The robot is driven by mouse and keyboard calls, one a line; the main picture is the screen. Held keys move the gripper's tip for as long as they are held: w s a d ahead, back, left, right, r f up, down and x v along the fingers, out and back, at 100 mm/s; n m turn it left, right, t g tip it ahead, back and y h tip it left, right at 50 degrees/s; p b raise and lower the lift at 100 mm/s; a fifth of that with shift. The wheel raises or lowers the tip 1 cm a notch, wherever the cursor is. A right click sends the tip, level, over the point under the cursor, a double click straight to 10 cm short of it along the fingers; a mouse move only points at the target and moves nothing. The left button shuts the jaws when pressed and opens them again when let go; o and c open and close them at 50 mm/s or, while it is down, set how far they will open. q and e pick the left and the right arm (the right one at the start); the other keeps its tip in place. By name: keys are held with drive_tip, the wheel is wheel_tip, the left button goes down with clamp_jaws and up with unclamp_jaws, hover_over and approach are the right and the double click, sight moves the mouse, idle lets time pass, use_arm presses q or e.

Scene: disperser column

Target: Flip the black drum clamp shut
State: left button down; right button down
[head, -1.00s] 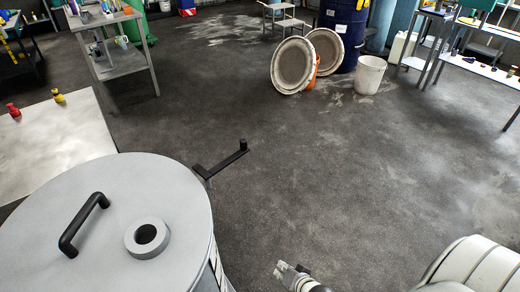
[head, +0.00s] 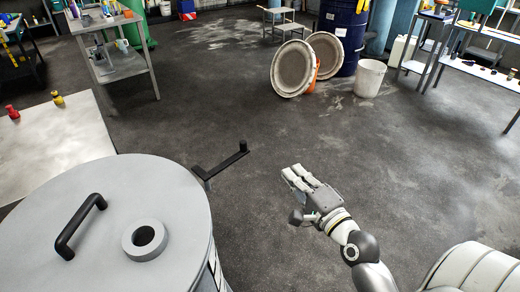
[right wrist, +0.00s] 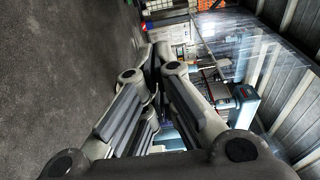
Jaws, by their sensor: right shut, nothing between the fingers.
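The black drum clamp (head: 220,164) sticks out from the right side of the grey drum (head: 180,205), its arm reaching to the right with a short upright knob at its end. The drum has a flat lid with a black handle and a ring-shaped port. My right gripper (head: 291,174) is to the right of the clamp's knob, apart from it, over the floor. Its fingers are shut and empty; in the right wrist view the fingers (right wrist: 155,62) meet at the tips. The clamp does not show in the right wrist view. My left gripper is out of view.
A pale table (head: 50,150) with a red and a yellow small item stands at the left. Two round lids (head: 293,68), a blue drum and a white bucket (head: 369,78) stand at the back. The floor between is clear.

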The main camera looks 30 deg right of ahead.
drive_tip(key=w+a+p, duration=0.2)
drive_tip(key=w, duration=1)
drive_tip(key=shift+w+a+f, duration=0.15)
drive_tip(key=shift+w+a, duration=0.25)
drive_tip(key=shift+a, duration=0.15)
